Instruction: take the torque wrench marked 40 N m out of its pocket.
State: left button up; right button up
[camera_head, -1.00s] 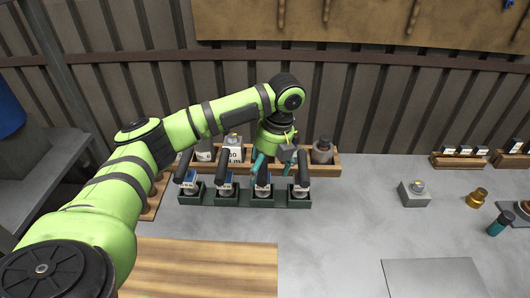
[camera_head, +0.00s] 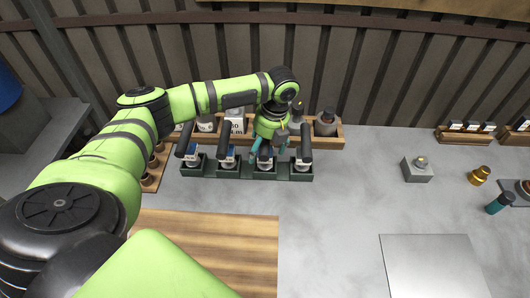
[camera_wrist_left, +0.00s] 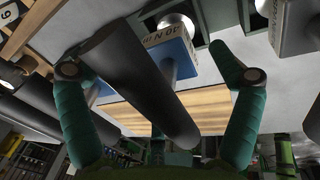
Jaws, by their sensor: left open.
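A dark green rack (camera_head: 245,177) on the bench holds a row of torque wrenches standing upright in pockets, black handles up, with blue-and-white labels. My left gripper (camera_head: 268,143) is over the third wrench from the left (camera_head: 265,160). In the left wrist view, the open teal fingers (camera_wrist_left: 160,95) stand on either side of a thick black handle (camera_wrist_left: 140,85). Behind it a blue label block (camera_wrist_left: 172,55) seems to read 40 N m, partly covered by the handle. I cannot tell whether the fingers touch the handle. My right gripper is not in view.
Neighbouring wrenches (camera_head: 303,150) stand close on both sides. A wooden rack (camera_head: 328,140) with bottles and a white box is just behind. A wooden board (camera_head: 210,245) lies in front. A grey block (camera_head: 417,170) and brass part (camera_head: 479,176) stand right; bench between is clear.

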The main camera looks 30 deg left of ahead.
pick_arm(q)
jog(key=c, duration=1.8)
jog(key=shift+w+r, duration=0.1)
jog(key=shift+r, duration=0.05)
